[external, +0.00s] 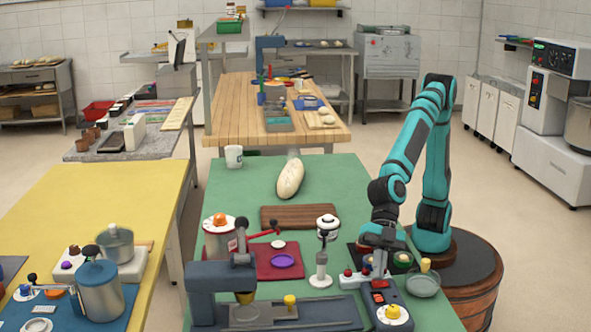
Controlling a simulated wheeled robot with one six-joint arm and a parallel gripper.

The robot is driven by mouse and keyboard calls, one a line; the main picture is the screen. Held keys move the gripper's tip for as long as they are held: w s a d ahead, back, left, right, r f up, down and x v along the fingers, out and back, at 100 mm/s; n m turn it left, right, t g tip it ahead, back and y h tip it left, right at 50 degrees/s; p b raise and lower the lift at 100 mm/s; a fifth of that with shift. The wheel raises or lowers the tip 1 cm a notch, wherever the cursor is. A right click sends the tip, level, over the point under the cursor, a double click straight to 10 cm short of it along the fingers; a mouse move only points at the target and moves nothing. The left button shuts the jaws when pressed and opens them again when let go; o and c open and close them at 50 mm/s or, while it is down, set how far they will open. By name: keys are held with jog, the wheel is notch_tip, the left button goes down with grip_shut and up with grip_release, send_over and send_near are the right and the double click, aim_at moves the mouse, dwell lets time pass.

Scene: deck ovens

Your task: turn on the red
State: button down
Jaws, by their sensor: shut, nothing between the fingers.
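A grey control box (408,318) stands at the front right of the green table. It has a red switch (379,284) near its back end and a large yellow knob (394,312) in front. My gripper (378,270) points down at the back end of this box, close above the red switch. It is shut and empty. I cannot tell whether the fingertips touch the switch, or whether the switch is on or off. Small red knobs (348,272) sit just left of my gripper.
A white and black dispenser (321,270) stands left of my gripper. A brown board (299,217) and a loaf (290,179) lie further back.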

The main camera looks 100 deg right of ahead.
jog(key=shift+w+f+g, duration=0.2)
jog(key=shift+g, duration=0.1)
jog(key=shift+s, duration=0.85)
jog(key=shift+s+r, duration=0.15)
jog(key=shift+r, duration=0.1)
jog(key=r, duration=0.2)
jog(key=s+r, duration=0.1)
jog(key=shift+s+r, duration=0.2)
jog(key=shift+r, duration=0.2)
jog(key=v, duration=0.9)
jog(key=shift+s+d, duration=0.25)
jog(key=shift+d, duration=0.15)
